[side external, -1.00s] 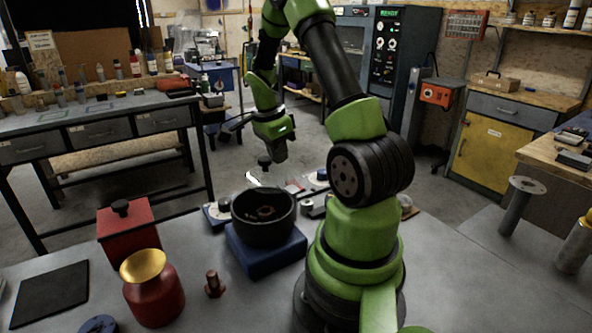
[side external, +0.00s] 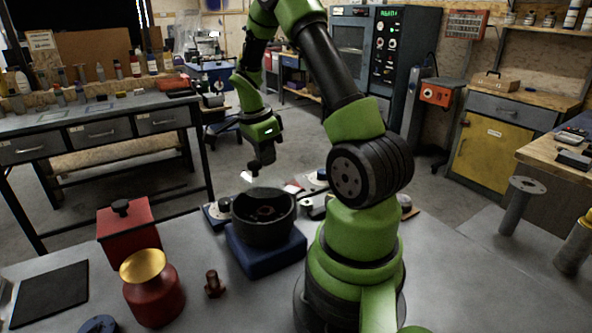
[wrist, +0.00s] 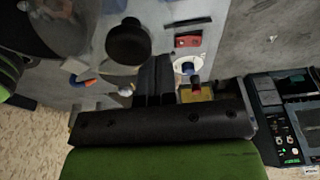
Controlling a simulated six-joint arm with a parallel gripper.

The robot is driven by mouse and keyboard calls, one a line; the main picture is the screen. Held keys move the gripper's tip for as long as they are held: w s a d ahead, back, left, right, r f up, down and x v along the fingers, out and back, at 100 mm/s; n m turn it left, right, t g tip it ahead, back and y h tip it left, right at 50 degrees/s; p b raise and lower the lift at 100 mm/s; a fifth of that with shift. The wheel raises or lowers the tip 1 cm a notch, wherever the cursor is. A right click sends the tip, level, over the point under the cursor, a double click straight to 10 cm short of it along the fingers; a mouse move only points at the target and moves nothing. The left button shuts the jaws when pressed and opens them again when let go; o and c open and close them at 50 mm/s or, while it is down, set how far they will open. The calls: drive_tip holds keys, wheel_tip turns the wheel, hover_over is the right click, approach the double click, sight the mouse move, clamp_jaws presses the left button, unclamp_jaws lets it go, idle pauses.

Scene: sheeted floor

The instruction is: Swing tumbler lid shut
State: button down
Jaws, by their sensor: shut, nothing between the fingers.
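A black round tumbler (side external: 263,222) sits on a blue base (side external: 268,252), its top open with reddish pieces inside. My gripper (side external: 254,170) hangs above and behind its far rim, pointing down, apart from it. In the wrist view the two dark fingers (wrist: 158,62) are together with nothing between them. A black round knob (wrist: 128,42) is just left of the fingertips there; I cannot tell whether they touch. The tumbler lid itself is hard to make out, and I cannot tell its angle.
A red box with a black knob (side external: 126,230), a red jar with a gold top (side external: 150,290), a brown bolt (side external: 214,284) and a dark flat pad (side external: 50,294) stand left of the tumbler. Small parts lie behind it. The front of the surface is mostly clear.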

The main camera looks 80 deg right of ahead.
sight(249, 164)
drive_tip(key=shift+w+a, duration=0.75)
drive_tip(key=shift+a, duration=0.2)
drive_tip(key=shift+w+a, duration=0.2)
drive_tip(key=shift+a, duration=0.2)
drive_tip(key=shift+w+a, duration=0.3)
drive_tip(key=shift+a, duration=0.45)
drive_tip(key=shift+w+a, duration=0.2)
drive_tip(key=shift+a, duration=0.9)
